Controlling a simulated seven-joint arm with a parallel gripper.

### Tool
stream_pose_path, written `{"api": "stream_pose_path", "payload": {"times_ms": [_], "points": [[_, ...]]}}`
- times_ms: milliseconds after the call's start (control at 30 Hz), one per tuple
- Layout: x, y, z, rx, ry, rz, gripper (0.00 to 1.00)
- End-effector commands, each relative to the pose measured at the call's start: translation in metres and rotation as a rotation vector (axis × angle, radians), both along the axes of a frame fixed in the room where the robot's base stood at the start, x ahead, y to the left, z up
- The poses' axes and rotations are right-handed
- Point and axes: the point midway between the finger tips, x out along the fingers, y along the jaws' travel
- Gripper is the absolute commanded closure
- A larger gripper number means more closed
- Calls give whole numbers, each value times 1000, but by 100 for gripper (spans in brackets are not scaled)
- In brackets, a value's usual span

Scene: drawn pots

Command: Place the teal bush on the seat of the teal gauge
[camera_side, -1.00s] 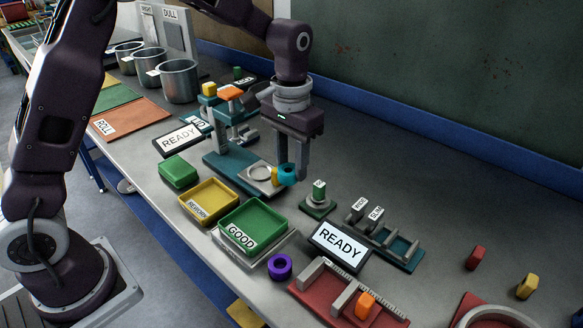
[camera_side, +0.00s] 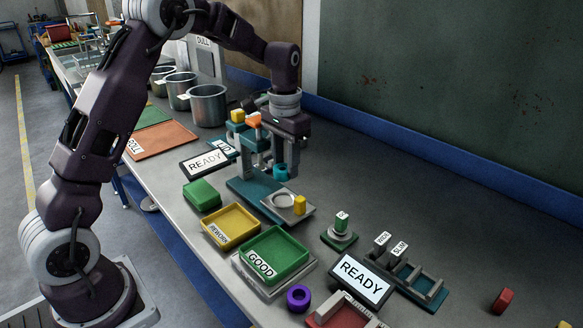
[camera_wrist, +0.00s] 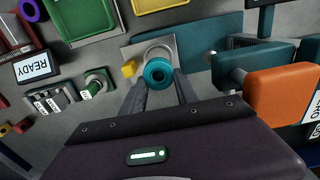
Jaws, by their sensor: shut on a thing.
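The teal bush (camera_side: 280,171) is a short ring. My gripper (camera_wrist: 160,86) is shut on it, and its round hole faces the camera in the wrist view (camera_wrist: 158,72). The teal gauge (camera_side: 243,187) has a flat teal base, a column and an orange top piece (camera_wrist: 283,95). Its seat appears to be the pale round ring (camera_side: 284,200) on a grey plate. In the side view the bush shows above and behind this ring, apart from it. In the wrist view the bush covers part of the ring. A yellow block (camera_side: 300,205) stands on the plate beside the ring.
The gauge column and orange piece stand close to my gripper. A green part on a stand (camera_side: 340,226) and a READY display (camera_side: 361,277) are to the right.

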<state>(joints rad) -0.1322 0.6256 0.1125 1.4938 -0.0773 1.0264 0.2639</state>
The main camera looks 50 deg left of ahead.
Motion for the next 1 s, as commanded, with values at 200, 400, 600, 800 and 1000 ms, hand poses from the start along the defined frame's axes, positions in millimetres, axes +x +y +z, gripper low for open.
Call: {"api": "stream_pose_path", "payload": {"times_ms": [200,400,600,800,1000], "points": [[0,-1,-7,-1,1,1,100],[0,-1,-31,-1,1,1,100],[0,-1,-51,0,0,1,100],[0,-1,-58,0,-1,1,100],[0,-1,-58,0,-1,1,100]]}}
